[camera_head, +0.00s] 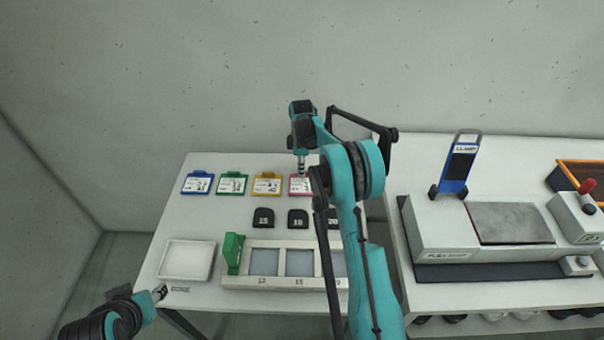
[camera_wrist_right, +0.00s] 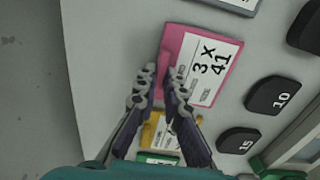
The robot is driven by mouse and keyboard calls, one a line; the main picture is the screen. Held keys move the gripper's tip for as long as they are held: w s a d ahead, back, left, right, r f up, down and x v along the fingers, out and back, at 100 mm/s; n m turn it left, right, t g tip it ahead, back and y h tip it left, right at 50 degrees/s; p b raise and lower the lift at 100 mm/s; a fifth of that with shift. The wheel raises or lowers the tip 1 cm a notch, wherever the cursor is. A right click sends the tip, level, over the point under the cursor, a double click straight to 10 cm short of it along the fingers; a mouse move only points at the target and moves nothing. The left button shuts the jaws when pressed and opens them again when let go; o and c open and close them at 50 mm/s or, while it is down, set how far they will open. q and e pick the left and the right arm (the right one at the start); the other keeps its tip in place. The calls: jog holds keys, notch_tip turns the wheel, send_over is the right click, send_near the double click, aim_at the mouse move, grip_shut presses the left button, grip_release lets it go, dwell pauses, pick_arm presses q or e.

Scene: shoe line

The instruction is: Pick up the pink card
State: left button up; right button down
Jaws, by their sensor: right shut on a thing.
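In the right wrist view the pink card (camera_wrist_right: 182,50) shows a white label reading "3 x 41". My right gripper (camera_head: 302,172) is over its far edge. In the wrist view the fingertips of that gripper (camera_wrist_right: 162,76) are close together at the card's edge, shut on it. The card looks to be at table level; I cannot tell any lift. My left gripper (camera_head: 160,292) is at the table's front left corner, away from the cards.
Blue (camera_head: 197,184), green (camera_head: 232,184) and yellow (camera_head: 267,184) cards lie left of the pink one. Black numbered blocks (camera_head: 263,218) lie in front. A white tray (camera_head: 187,260) and a compartment rack (camera_head: 285,243) stand nearer. A machine (camera_head: 425,235) stands right.

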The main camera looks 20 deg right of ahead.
jog(key=r, duration=0.1)
jog(key=r+p, duration=0.1)
jog(key=r, duration=0.2)
jog(key=shift+s+d+r+p, duration=0.15)
jog(key=shift+s+d+p, duration=0.15)
jog(key=shift+p, duration=0.1)
jog(key=s+d+r+p, duration=0.2)
jog(key=s+d+r, duration=0.4)
jog(key=d, duration=0.3)
jog(key=shift+p, duration=0.4)
